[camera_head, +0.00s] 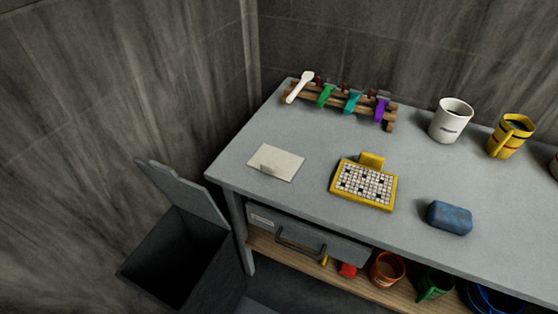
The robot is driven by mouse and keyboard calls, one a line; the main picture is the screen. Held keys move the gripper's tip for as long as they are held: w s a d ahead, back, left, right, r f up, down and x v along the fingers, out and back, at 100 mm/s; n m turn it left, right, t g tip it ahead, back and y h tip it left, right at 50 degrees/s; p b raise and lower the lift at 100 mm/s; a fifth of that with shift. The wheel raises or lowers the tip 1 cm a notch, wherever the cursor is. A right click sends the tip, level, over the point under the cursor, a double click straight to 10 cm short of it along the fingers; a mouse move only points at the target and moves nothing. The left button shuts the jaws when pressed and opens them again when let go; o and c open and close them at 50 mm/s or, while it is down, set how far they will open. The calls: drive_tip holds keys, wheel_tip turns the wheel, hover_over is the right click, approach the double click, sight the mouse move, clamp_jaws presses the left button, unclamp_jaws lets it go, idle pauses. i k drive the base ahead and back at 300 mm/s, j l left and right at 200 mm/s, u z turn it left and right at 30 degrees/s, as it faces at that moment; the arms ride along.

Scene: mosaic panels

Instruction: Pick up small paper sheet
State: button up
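A small paper sheet (283,160), cream-coloured, lies flat on the grey tabletop (285,205) near its front left corner. A darker mark shows on its lower left part. Nothing covers it. My gripper is not in view.
A yellow-framed board with a black and white grid (362,187) lies right of the sheet, with a blue block (449,217) further right. A wooden rack (347,101) with coloured tools, a white mug (451,120) and a yellow mug (510,136) stand behind. An open bin (178,262) stands at left.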

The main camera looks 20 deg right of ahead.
sight(281, 164)
drive_tip(key=i+l+z, duration=0.2)
drive_tip(key=z, duration=0.15)
drive_tip(key=i+l+z, duration=0.1)
drive_tip(key=i+z, duration=0.3)
